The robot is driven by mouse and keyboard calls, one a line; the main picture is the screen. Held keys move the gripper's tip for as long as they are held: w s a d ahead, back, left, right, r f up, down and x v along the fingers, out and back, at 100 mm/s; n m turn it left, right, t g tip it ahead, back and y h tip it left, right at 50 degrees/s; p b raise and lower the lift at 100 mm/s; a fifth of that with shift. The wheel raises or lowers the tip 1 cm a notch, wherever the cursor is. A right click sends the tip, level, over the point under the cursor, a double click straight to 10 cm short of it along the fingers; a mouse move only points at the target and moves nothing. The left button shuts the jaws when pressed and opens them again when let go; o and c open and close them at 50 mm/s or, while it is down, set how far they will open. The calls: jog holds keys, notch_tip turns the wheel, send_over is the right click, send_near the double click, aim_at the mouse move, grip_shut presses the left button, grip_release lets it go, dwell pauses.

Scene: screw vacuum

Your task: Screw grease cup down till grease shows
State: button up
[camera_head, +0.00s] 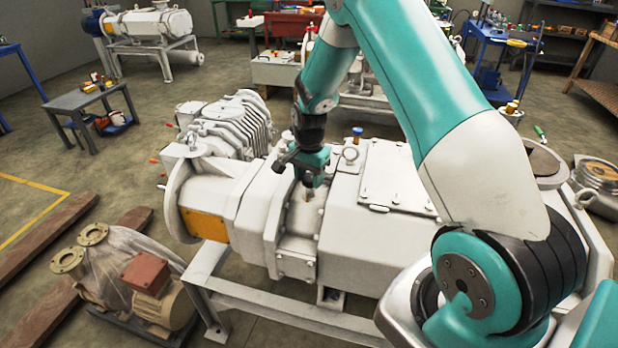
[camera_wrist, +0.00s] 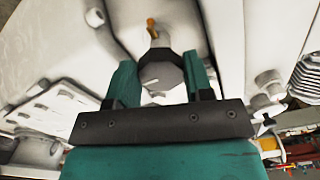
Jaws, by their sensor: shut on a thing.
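In the wrist view my gripper (camera_wrist: 161,85) has one teal finger on each side of a dark, many-sided grease cup (camera_wrist: 161,77). The fingers are shut on it. A small brass-orange piece (camera_wrist: 151,27) shows just beyond the cup, against the pale housing. In the head view my gripper (camera_head: 310,183) points down at the top of the large white screw vacuum pump (camera_head: 400,165), and a small brass-coloured piece (camera_head: 309,195) shows just below the fingertips. The cup itself is hidden by the gripper in the head view. I cannot tell whether any grease shows.
A lifting eye (camera_head: 350,153) and a blue-capped fitting (camera_head: 357,131) stand on the pump right of my gripper. A ribbed motor block (camera_head: 232,130) is at its left. A wrapped pump with a red box (camera_head: 146,272) lies on the floor at lower left.

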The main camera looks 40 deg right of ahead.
aim_at(309, 177)
jog(key=m, duration=0.4)
jog(key=shift+m, duration=0.4)
dwell(0.4)
jog(key=o, duration=0.9)
jog(key=shift+r, duration=0.1)
jog(key=shift+r+b, duration=0.3)
jog(key=shift+r, duration=0.1)
notch_tip(309, 177, up, 16)
jog(key=shift+r+b, duration=0.2)
jog(key=shift+b, duration=0.75)
